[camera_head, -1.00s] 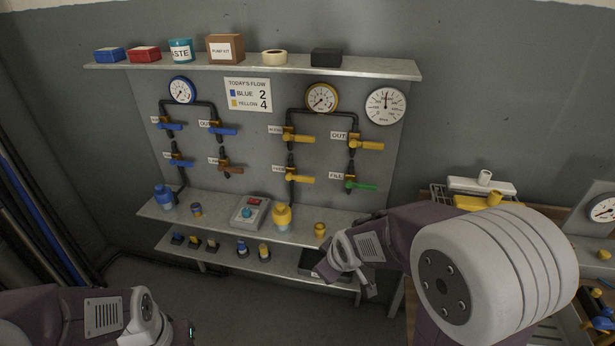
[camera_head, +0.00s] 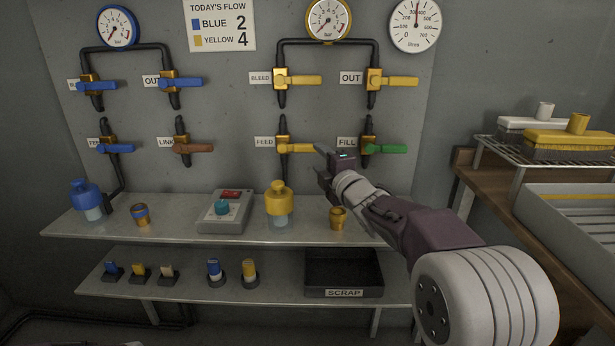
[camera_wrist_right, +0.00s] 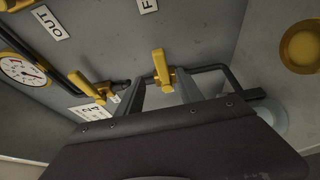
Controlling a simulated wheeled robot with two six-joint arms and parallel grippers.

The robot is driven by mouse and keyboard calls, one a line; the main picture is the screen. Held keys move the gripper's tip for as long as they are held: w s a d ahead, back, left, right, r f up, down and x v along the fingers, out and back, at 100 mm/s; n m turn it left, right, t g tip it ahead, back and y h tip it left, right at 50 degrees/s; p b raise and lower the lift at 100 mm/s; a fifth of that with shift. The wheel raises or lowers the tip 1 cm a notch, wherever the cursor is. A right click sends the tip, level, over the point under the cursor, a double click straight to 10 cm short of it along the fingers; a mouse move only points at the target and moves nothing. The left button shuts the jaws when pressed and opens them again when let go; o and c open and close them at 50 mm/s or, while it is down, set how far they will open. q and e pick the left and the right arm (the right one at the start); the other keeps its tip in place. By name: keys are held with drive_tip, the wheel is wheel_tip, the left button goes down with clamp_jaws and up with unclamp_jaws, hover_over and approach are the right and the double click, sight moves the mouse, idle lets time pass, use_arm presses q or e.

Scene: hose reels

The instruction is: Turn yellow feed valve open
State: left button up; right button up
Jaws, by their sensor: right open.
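The yellow feed valve (camera_head: 296,148) is on the wall panel beside the FEED label, its handle lying level and pointing right. I cannot tell whether a finger touches the handle. My left gripper is out of view.
The green fill valve handle (camera_head: 385,149) is just right of my gripper. The yellow bleed valve (camera_head: 297,80) is above the feed valve. The shelf below holds a yellow bottle (camera_head: 278,203) and a brass cup (camera_head: 338,217). A black scrap tray (camera_head: 343,292) is lower.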

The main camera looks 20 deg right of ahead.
sight(308, 150)
drive_tip(key=w, duration=0.6)
drive_tip(key=w+a, duration=0.1)
drive_tip(key=w, duration=0.2)
drive_tip(key=shift+w+a+f, duration=0.1)
drive_tip(key=shift+w+f, duration=0.05)
drive_tip(key=shift+f, duration=0.05)
clamp_jaws()
idle(1.2)
